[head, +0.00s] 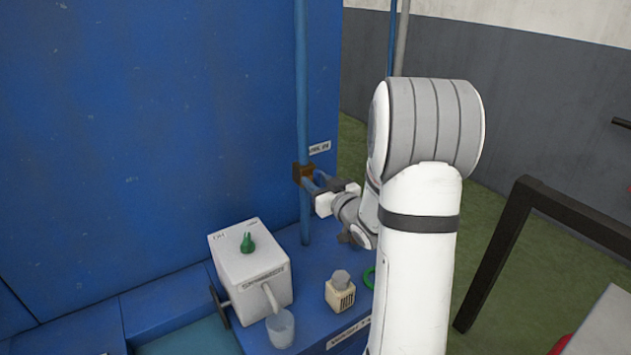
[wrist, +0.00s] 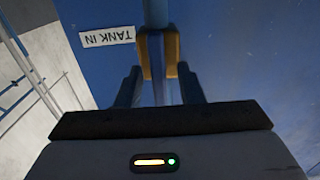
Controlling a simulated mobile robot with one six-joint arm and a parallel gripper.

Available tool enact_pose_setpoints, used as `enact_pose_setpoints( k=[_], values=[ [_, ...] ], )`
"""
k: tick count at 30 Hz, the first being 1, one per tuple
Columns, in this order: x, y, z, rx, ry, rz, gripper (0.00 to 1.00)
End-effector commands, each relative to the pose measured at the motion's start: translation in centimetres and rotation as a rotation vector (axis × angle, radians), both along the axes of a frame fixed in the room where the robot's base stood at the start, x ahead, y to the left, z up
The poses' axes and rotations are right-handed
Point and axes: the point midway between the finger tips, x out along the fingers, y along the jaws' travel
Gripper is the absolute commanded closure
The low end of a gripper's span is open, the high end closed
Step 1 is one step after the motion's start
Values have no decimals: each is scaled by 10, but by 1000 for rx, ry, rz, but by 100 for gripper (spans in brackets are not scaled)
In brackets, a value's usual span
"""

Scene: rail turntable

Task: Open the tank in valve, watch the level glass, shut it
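The tank in valve shows as a brown body (head: 303,173) on a vertical blue pipe (head: 302,90). In the wrist view its orange-brown body (wrist: 172,52) sits straight ahead, beside the white TANK IN label (wrist: 107,36). A narrow blue bar, apparently its lever (wrist: 158,85), points from the body towards me. My gripper (wrist: 160,80) is open, its two dark fingers on either side of this bar with a gap at each side. In the head view my gripper (head: 320,185) is right at the valve. I cannot make out the level glass.
Below stands a white box (head: 240,270) with a green knob and a spout, a clear cup (head: 280,328) under it. A small cream box (head: 340,296) and a green ring (head: 369,277) are on the blue ledge. A dark frame (head: 490,260) stands at the right.

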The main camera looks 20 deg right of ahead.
Motion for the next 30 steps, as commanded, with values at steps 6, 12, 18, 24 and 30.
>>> enact_pose_setpoints(
  k=[6,12,18,24,30],
  values=[
    [0,0,0,0,0,0,68],
    [0,0,0,0,0,0,85],
    [0,0,0,0,0,0,100],
    [0,0,-1,-6,-1,0,100],
    [0,1,-7,-87,-20,1,100]
  ],
)
